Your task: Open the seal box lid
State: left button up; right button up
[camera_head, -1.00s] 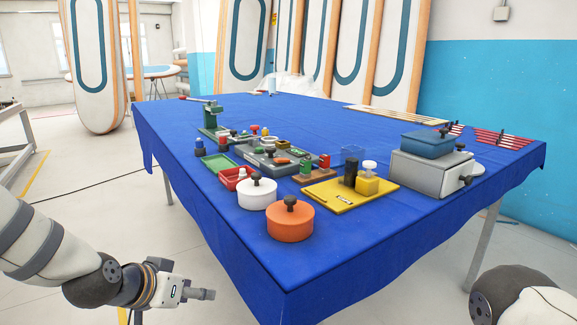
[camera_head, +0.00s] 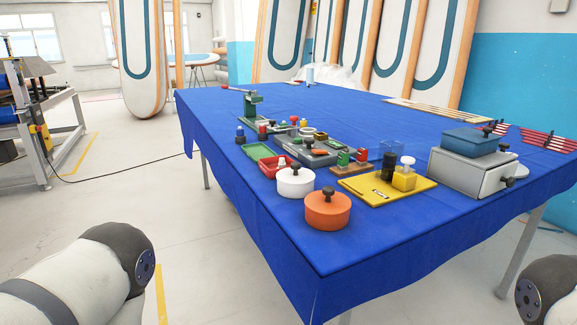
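I cannot tell for certain which container is the seal box. A blue box (camera_head: 469,143) with a dark knob sits on a grey box (camera_head: 470,173) at the table's right side. A small red box (camera_head: 270,171) stands at the left of the table group, beside a flat green piece (camera_head: 257,152). A white round pot (camera_head: 295,183) and an orange round pot (camera_head: 328,212), each with a dark knob and closed top, stand at the near edge. Parts of both my arms show at the lower corners, off the table. Neither gripper is in view.
The blue-covered table (camera_head: 300,250) has free room at its front and far left. A yellow board (camera_head: 388,190) with a black cylinder (camera_head: 387,167) lies right of the pots. A green press-like stand (camera_head: 251,109) is behind. Red rods (camera_head: 547,140) lie far right.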

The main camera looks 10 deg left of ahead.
aim_at(478, 136)
jog(key=i+l+z, duration=0.15)
jog(key=l, duration=0.3)
jog(key=i+l+z, duration=0.15)
jog(key=l, duration=0.3)
jog(key=i+l+z, duration=0.15)
jog(key=i+l, duration=0.15)
jog(key=i+l+z, duration=0.1)
jog(key=i+l, duration=0.2)
jog(key=l, duration=0.2)
